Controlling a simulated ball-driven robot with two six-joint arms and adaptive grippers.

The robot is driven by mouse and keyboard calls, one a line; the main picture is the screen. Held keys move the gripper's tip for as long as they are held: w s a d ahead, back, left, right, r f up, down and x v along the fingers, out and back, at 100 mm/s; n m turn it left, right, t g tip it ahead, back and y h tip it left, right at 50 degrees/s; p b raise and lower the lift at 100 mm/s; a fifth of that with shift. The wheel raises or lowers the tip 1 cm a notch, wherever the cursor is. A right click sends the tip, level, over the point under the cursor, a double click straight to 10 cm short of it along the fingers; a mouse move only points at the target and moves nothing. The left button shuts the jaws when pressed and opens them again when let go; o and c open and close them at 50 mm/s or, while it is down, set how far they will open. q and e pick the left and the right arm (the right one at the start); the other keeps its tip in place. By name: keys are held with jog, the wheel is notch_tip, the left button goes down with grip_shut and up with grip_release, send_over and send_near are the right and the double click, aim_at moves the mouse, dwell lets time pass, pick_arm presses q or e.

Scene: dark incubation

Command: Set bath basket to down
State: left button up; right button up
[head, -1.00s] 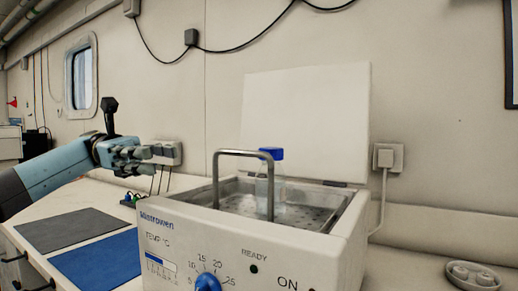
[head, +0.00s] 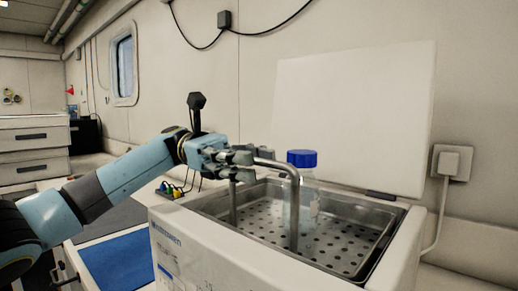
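The water bath (head: 190,238) is a white box with a metal basin and its white lid (head: 350,115) raised. The perforated metal basket (head: 340,262) lies in the basin, with a bent metal handle (head: 295,205) standing up from it. A clear bottle with a blue cap (head: 302,159) stands in the bath behind the handle. My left gripper (head: 248,167) is at the left end of the handle's top bar, fingers apart, hiding that corner. I cannot tell whether it touches the bar. My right gripper is out of view.
A blue mat (head: 118,260) and a dark mat lie on the bench left of the bath. A wall socket with a plug (head: 452,163) and cable is at the right. Drawers (head: 35,150) stand at the far left.

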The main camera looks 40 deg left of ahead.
pick_arm(q)
jog(key=shift+s+d, duration=0.1)
jog(key=shift+d, duration=0.7)
grip_shut()
